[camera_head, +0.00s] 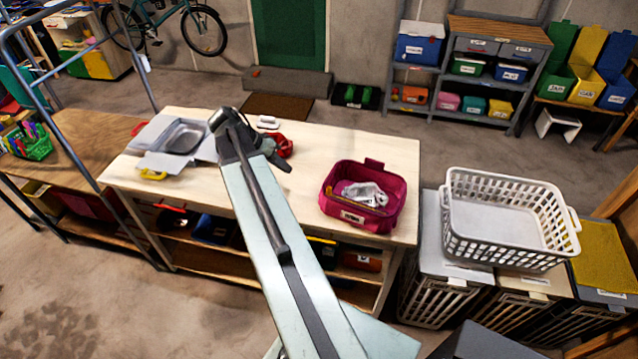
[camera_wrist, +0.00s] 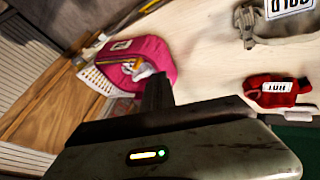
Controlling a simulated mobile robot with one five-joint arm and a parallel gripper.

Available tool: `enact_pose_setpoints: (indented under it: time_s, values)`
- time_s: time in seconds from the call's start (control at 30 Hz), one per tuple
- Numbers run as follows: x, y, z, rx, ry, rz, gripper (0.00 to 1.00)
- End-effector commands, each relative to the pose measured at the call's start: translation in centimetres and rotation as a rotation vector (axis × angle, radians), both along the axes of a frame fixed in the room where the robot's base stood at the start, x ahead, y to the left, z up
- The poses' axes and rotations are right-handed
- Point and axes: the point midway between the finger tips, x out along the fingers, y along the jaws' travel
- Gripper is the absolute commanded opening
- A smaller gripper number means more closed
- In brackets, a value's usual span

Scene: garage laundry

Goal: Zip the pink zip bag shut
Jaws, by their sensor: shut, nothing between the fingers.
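The pink zip bag (camera_head: 330,208) stands on the right part of the light wooden table. Its top is open, and white, cloth-like contents and a yellowish strip show inside. In the wrist view the bag (camera_wrist: 150,48) lies beyond the fingers, with a white label on its side. My gripper (camera_head: 284,164) is over the table, left of the bag and apart from it. In the wrist view my gripper (camera_wrist: 157,88) looks shut and empty. The zip's pull cannot be made out.
A red pouch (camera_wrist: 276,93) and a grey strapped item (camera_wrist: 248,25) lie on the table (camera_head: 310,140). An open grey case (camera_head: 150,134) is at its left. A white basket (camera_head: 510,252) on bins stands right of the table. Table space between gripper and bag is clear.

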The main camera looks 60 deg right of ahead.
Motion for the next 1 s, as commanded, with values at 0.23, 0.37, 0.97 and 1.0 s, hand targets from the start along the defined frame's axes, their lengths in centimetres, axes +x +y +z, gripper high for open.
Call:
enact_pose_setpoints:
  time_s: [0.23,0.37,0.97,1.0]
  values:
    - [-1.2,-1.3,-0.3,-0.029,0.0,-0.047,0.0]
    - [-2.0,-2.1,-2.3,-0.028,0.0,-0.048,0.0]
    - [-8.7,-5.6,-7.7,-0.027,-0.001,-0.045,0.0]
    - [-9.0,-5.6,-7.7,-0.027,0.0,-0.044,0.0]
